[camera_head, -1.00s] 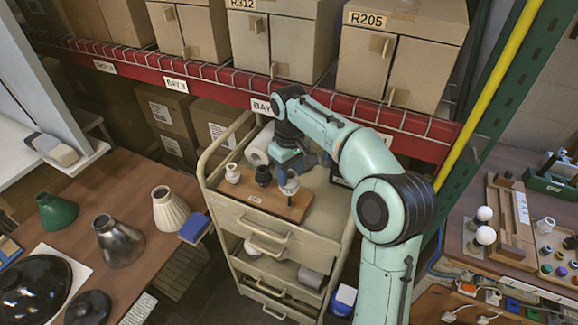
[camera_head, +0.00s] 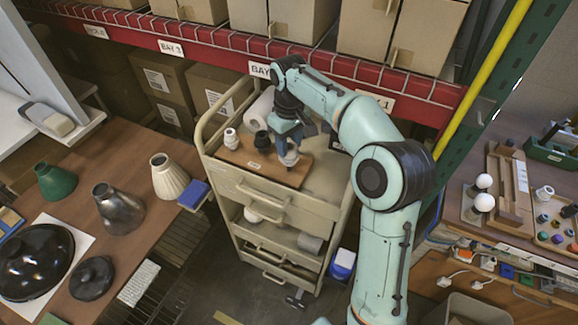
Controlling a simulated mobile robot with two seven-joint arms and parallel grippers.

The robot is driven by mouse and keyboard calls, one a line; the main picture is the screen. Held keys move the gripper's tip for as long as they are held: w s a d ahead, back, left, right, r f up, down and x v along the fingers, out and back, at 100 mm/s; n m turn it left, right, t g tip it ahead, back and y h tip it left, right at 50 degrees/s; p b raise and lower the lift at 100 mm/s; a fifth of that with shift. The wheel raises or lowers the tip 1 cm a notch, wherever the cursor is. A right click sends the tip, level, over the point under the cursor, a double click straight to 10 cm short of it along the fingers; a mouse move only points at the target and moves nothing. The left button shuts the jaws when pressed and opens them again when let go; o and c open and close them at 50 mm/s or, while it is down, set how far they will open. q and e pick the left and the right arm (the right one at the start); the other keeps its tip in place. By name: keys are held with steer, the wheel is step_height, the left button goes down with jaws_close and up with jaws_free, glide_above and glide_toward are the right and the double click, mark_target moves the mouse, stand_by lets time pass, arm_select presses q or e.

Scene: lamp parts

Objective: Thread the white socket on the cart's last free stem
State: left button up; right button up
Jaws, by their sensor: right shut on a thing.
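My right gripper (camera_head: 289,142) comes down over the right part of a wooden board (camera_head: 250,160) on top of the cart (camera_head: 235,182). It is shut on a small white socket (camera_head: 290,159), held low at the board's right end. I cannot tell whether this socket is around a stem; the stem there is hidden. On the same board, a white socket (camera_head: 230,139) stands at the left and a black one (camera_head: 262,140) in the middle, close beside the gripper. My left gripper is out of view.
A white roll (camera_head: 260,106) lies behind the board on the cart. The red shelf beam (camera_head: 225,48) runs behind my arm. A table with lamp shades (camera_head: 170,178) is at left; a bench with another white socket (camera_head: 544,192) is at right.

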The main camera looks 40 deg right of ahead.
steer(key=shift+f+b, duration=0.3)
steer(key=shift+f, duration=0.55)
stand_by(0.7)
stand_by(0.8)
steer(key=shift+f, duration=0.3)
stand_by(1.3)
steer(key=shift+o, duration=0.5)
steer(key=shift+c, duration=1)
steer(key=shift+f, duration=0.2)
steer(key=m, duration=0.5)
steer(key=shift+a+f+m+p, duration=0.1)
steer(key=shift+m+p, duration=0.3)
steer(key=shift+f+m, duration=0.1)
steer(key=shift+m, duration=0.5)
